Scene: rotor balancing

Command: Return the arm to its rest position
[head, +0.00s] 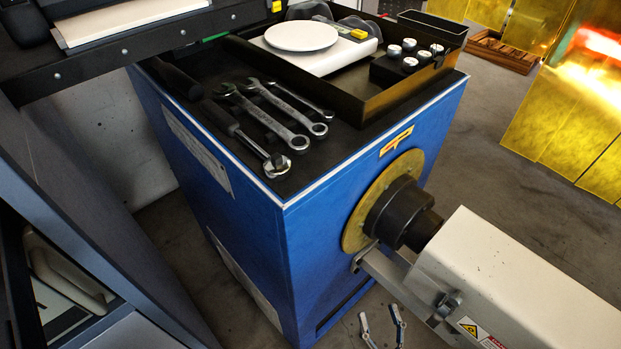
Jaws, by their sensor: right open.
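My right gripper (379,312) shows at the bottom edge, right of centre. Its two slim grey fingers stand apart with nothing between them. It is low, in front of the blue cabinet (245,240) and below the white machine housing (520,280). The rest of my right arm is out of the picture. My left gripper is not in view.
The cabinet top holds several wrenches (272,115), a scale with a round white pan (301,36) and several small metal weights (410,62). A black spindle (395,213) on a brass disc (355,225) joins the cabinet side to the housing. Yellow curtain panels (570,120) stand right.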

